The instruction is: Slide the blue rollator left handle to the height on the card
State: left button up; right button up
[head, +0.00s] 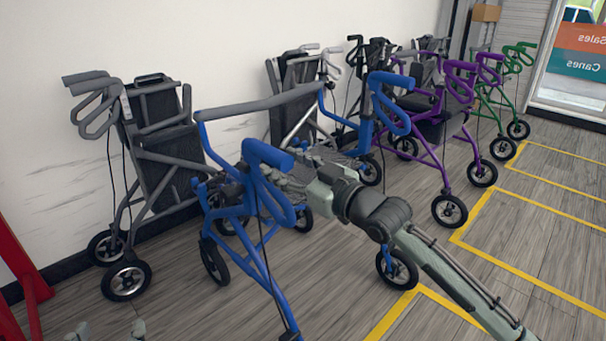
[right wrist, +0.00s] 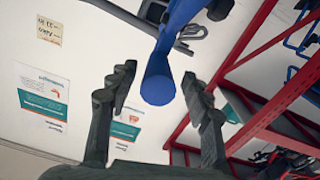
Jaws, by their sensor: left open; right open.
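The blue rollator (head: 262,230) stands in the middle of the head view, with one handle (head: 266,156) nearer me and the other (head: 390,88) further right. My right gripper (head: 290,178) is beside the nearer handle, its fingers partly hidden. In the right wrist view, a blue handle's round end (right wrist: 158,88) shows between the open fingers, with gaps at both sides. A small tan card (right wrist: 48,30) with handwriting is on the white wall; I cannot read it surely. My left gripper (head: 108,333) is open and empty at the bottom left edge, only its fingertips showing.
A grey rollator (head: 160,150) stands left against the wall, with purple (head: 440,115) and green (head: 508,80) ones to the right. A red frame (head: 22,265) is at the far left. Yellow lines (head: 535,208) mark bays on open floor at right.

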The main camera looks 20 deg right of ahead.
jog(key=v, duration=0.6)
jog(key=shift+s, duration=0.4)
jog(key=shift+d+f, duration=0.1)
